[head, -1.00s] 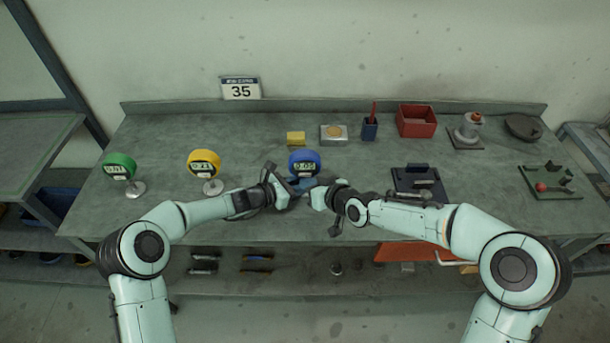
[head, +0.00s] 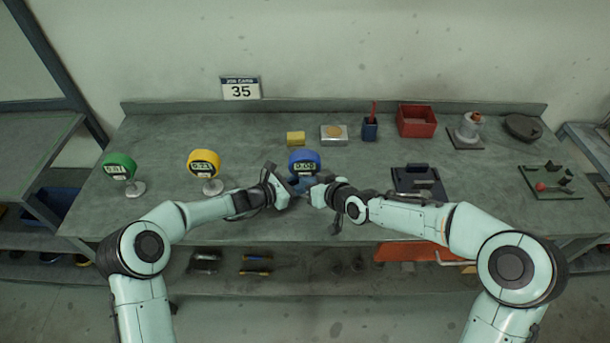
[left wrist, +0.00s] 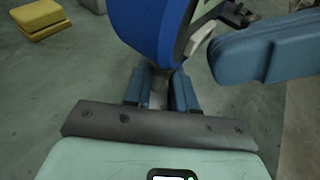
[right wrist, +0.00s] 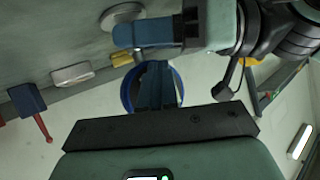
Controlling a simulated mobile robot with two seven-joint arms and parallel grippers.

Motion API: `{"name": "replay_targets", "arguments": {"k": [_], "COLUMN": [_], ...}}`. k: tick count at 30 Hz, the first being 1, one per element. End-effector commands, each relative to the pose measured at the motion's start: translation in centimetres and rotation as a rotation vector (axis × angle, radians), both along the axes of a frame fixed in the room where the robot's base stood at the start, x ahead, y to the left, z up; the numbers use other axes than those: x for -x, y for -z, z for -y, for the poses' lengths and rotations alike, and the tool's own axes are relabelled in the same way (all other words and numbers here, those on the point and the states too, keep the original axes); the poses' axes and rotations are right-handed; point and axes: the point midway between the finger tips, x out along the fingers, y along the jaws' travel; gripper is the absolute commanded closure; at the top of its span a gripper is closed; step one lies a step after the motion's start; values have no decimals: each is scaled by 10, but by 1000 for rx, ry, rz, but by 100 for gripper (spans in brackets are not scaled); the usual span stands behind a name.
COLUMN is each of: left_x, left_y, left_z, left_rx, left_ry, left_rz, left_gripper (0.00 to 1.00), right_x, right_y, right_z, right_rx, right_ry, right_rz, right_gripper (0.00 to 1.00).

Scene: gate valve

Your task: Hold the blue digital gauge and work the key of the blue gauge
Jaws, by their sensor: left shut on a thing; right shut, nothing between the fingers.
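The blue digital gauge (head: 304,159) stands upright near the middle of the bench, its display facing me. My left gripper (head: 292,186) is shut on the gauge's stem below its round body; the left wrist view shows the fingers (left wrist: 162,88) under the blue body (left wrist: 150,25). My right gripper (head: 313,184) is shut and empty, close in front of the gauge's lower face. In the right wrist view its closed fingers (right wrist: 156,85) overlap the blue rim (right wrist: 127,88). The key is hidden behind them, so I cannot tell whether they touch it.
A yellow gauge (head: 204,163) and a green gauge (head: 119,167) stand to the left. A dark fixture (head: 418,182) lies right.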

Motion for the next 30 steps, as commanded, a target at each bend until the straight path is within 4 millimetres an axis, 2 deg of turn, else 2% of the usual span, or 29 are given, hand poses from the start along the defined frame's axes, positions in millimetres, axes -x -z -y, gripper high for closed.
{"name": "replay_targets", "arguments": {"k": [9, 20, 30], "left_x": [0, 0, 0], "left_y": [0, 0, 0], "left_z": [1, 1, 1], "left_rx": [1, 1, 1], "left_ry": [2, 2, 2], "left_rz": [0, 0, 0], "left_gripper": [92, 92, 92], "right_x": [14, 17, 50], "right_y": [-1, 0, -1], "right_z": [1, 1, 2], "right_rx": [0, 0, 1], "right_ry": [1, 0, 0], "right_rz": [1, 0, 1], "right_gripper": [100, 100, 100]}}
